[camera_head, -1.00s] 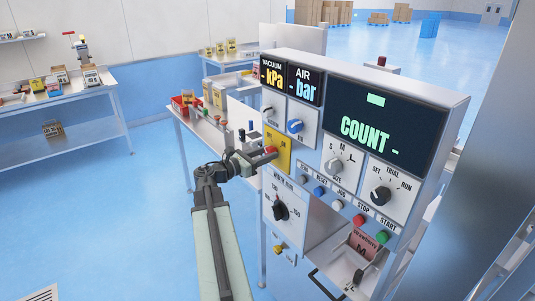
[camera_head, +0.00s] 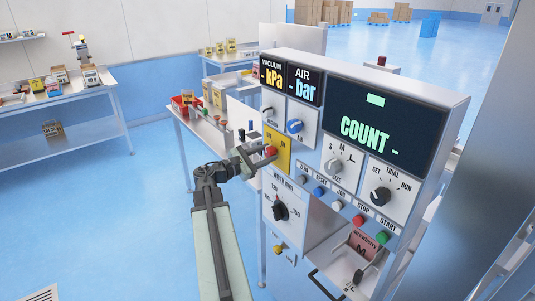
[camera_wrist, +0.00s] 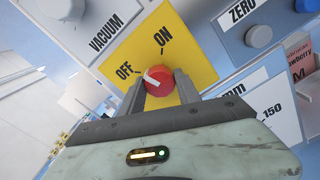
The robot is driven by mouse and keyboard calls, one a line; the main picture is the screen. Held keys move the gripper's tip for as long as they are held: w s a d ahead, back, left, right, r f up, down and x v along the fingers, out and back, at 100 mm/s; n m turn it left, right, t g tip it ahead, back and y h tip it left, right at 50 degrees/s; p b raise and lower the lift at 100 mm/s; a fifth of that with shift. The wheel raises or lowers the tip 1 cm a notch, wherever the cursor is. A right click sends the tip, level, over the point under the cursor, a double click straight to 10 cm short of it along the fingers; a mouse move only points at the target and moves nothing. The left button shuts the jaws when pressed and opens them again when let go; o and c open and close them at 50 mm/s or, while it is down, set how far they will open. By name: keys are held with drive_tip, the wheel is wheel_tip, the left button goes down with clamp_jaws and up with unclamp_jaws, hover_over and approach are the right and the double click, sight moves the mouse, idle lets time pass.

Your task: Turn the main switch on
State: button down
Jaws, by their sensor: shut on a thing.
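The main switch is a red round knob (camera_wrist: 159,86) with a white pointer mark, on a yellow plate (camera_wrist: 190,45) marked OFF and ON. In the wrist view the white mark points toward OFF. In the head view the red knob (camera_head: 271,151) is at the left side of the machine's panel. My gripper (camera_head: 263,153) reaches it from the left. In the wrist view the fingers of my gripper (camera_wrist: 161,92) lie on either side of the knob, shut on it. The lower part of the knob is partly hidden between the fingers.
The panel around the plate carries a blue air knob (camera_head: 295,126), a black width dial (camera_head: 280,210), a size selector and coloured buttons. The count display (camera_head: 380,120) is lit. A table with a red bin (camera_head: 184,103) stands behind my arm.

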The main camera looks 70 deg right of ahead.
drive_tip(key=m, duration=0.6)
drive_tip(key=shift+s+a+f+m, duration=0.1)
drive_tip(key=shift+m, duration=0.2)
drive_tip(key=m, duration=0.6)
idle(0.4)
drive_tip(key=c, duration=0.9)
unclamp_jaws()
drive_tip(key=shift+o, duration=0.2)
drive_tip(key=v, duration=0.7)
drive_tip(key=shift+a, duration=0.35)
drive_tip(key=shift+w, duration=0.25)
